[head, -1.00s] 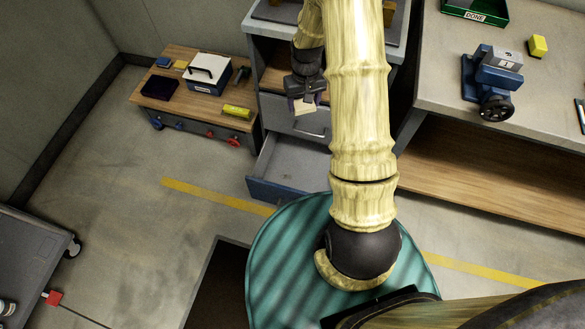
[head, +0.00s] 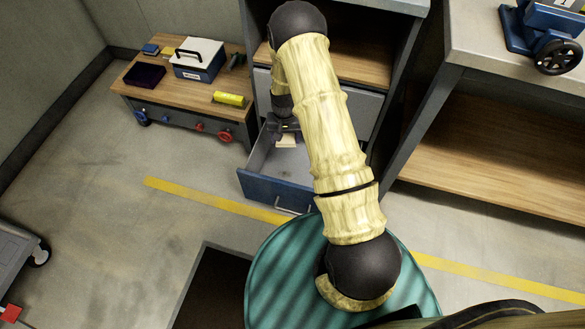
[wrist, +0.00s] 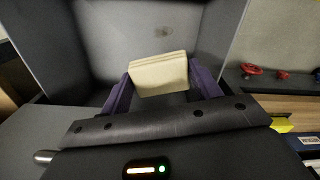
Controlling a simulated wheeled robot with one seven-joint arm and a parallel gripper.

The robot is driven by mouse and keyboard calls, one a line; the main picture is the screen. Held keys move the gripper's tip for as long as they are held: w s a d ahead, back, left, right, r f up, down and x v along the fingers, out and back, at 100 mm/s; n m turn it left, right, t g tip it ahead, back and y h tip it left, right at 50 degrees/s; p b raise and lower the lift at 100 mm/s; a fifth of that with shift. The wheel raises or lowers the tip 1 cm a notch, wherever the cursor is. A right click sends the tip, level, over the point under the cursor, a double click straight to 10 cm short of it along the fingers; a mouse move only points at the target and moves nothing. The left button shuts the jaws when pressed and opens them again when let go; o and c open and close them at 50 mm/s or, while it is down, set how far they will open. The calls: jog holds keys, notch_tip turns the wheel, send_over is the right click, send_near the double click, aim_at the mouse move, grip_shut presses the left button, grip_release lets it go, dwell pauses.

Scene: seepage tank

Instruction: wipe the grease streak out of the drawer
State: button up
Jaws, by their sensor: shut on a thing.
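The open drawer (head: 272,191) has a blue front and a grey inside, and is pulled out from the grey cabinet. My gripper (head: 287,139) is over the back part of the drawer, shut on a cream folded cloth or pad (head: 286,142). In the wrist view the cream pad (wrist: 158,75) sits between the purple fingers, with the drawer's grey wall (wrist: 52,45) to the left. A faint dark smudge, likely the grease streak (wrist: 165,32), shows on the drawer floor beyond the pad. I cannot tell whether the pad touches the floor.
A workbench (head: 478,65) with a blue vise (head: 535,38) is at right.

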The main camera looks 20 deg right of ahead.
notch_tip(320, 180, down, 16)
jog(key=d+m+b, duration=0.2)
jog(key=b, duration=0.7)
jog(key=shift+s+f, duration=0.15)
jog(key=shift+s, duration=0.1)
jog(key=shift+d, duration=0.1)
jog(key=shift+f, duration=0.1)
